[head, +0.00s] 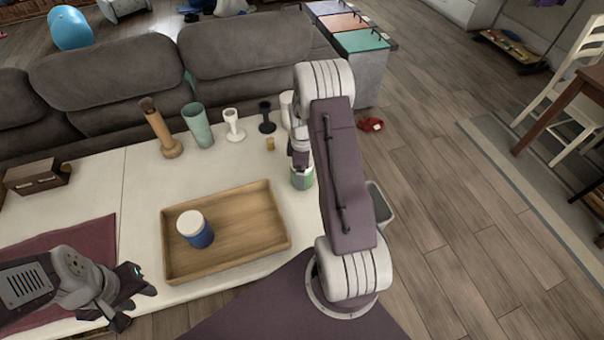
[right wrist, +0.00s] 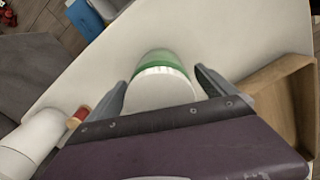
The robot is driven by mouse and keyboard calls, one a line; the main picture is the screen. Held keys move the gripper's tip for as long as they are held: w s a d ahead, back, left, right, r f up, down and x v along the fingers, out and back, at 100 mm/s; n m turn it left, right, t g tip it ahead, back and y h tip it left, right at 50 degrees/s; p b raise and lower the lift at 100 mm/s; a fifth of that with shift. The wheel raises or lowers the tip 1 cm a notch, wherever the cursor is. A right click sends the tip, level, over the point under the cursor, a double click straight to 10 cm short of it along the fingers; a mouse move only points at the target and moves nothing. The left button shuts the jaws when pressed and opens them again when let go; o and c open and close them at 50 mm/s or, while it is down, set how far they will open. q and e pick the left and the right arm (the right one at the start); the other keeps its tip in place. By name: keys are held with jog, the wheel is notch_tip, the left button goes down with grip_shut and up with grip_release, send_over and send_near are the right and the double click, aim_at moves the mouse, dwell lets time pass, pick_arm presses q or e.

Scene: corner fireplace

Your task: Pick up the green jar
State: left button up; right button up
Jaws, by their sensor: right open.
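The green jar (head: 302,181) stands on the white table near its right edge, partly hidden by my right arm in the head view. In the right wrist view the green jar (right wrist: 158,57) shows its green body and white lid. My right gripper (right wrist: 160,78) is open, with one finger on each side of the jar. Both fingers look apart from it. My left gripper (head: 137,303) is open and empty, low over the table's left front, near the dark red cloth.
A wooden tray (head: 268,214) holds a blue jar with a white lid (head: 195,228). Along the back stand a brown holder (head: 160,128), a green tumbler (head: 198,125), a white goblet (head: 234,124) and a black one (head: 266,117). A grey sofa (head: 110,90) lies behind.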

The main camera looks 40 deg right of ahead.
jog(key=c, duration=1.7)
jog(key=shift+r, duration=0.55)
notch_tip(320, 180, up, 3)
jog(key=shift+w+f, duration=0.1)
jog(key=s+a+r, duration=0.2)
jog(key=s+r, duration=0.5)
jog(key=s, duration=0.4)
jog(key=shift+s, duration=0.35)
